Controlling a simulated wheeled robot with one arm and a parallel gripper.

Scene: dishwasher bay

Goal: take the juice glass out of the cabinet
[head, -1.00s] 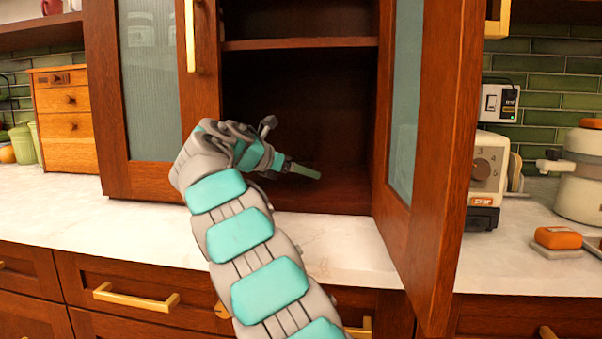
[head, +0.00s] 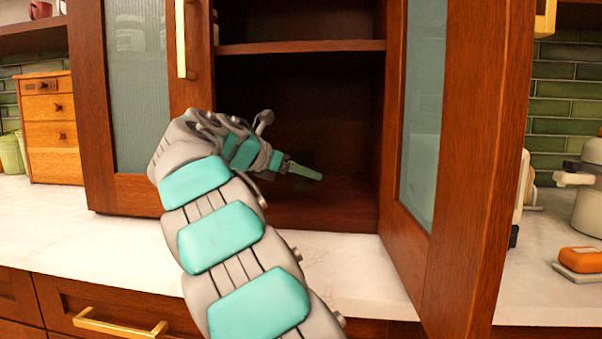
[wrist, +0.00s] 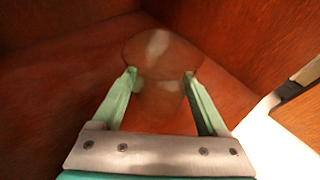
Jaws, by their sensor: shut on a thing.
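The juice glass (wrist: 160,52) is clear and hard to make out against the brown wood. In the wrist view it stands between the two green fingers of my gripper (wrist: 161,76), which is shut on it. In the head view my gripper (head: 308,173) is inside the open cabinet (head: 300,48), low over its bottom board. The glass is too faint there to place surely. I cannot tell whether its base touches the board.
The open right door (head: 470,150) stands out toward me, close on the right of my arm. A frosted glass door (head: 140,85) is on the left. A shelf (head: 300,47) runs above my gripper. The white counter (head: 120,235) in front is mostly clear.

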